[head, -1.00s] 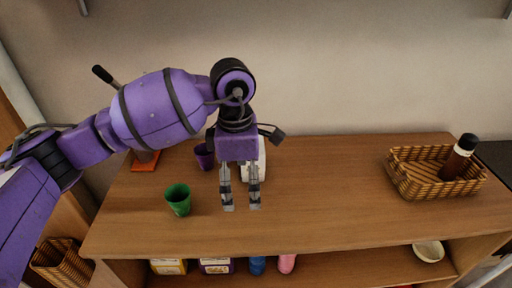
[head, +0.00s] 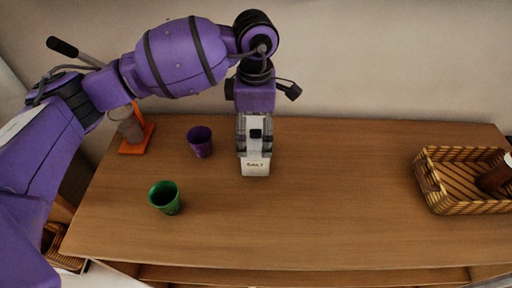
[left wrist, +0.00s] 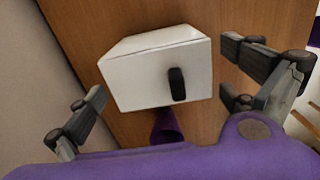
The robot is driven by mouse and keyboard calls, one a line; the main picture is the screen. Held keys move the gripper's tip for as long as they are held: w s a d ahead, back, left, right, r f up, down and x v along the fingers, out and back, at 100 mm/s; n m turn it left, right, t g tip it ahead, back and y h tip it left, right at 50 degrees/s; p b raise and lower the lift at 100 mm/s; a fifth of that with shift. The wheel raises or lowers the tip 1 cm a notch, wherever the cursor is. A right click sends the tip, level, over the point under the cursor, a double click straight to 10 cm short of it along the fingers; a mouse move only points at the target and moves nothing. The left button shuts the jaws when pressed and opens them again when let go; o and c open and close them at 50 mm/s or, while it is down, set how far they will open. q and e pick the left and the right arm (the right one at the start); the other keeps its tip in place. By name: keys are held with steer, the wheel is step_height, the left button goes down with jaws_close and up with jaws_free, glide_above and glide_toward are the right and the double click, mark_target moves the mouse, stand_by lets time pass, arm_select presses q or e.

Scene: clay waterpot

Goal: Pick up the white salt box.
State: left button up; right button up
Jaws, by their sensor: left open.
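The white salt box (head: 256,168) stands on the wooden counter, with dark lettering low on its front and a black patch above. My left gripper (head: 254,147) comes down from above and hides the box's upper part. In the left wrist view, the salt box (left wrist: 150,78) lies between the spread fingers of my left gripper (left wrist: 172,85), with its black patch showing. The fingers are open, with visible gaps on both sides; the right gap looks small. My right gripper is not in view.
A purple cup (head: 200,142) stands left of the box, and a green cup (head: 165,198) stands nearer the front. An orange-based object (head: 137,140) is at the back left. A wicker basket (head: 450,180) holding a dark bottle (head: 494,178) is at the right. The counter between box and basket is clear.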

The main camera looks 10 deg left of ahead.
arm_select(q)
steer(key=shift+w+f, duration=0.1)
steer(key=shift+f, duration=1.75)
steer(key=c, duration=1.2)
steer(key=shift+r, duration=0.1)
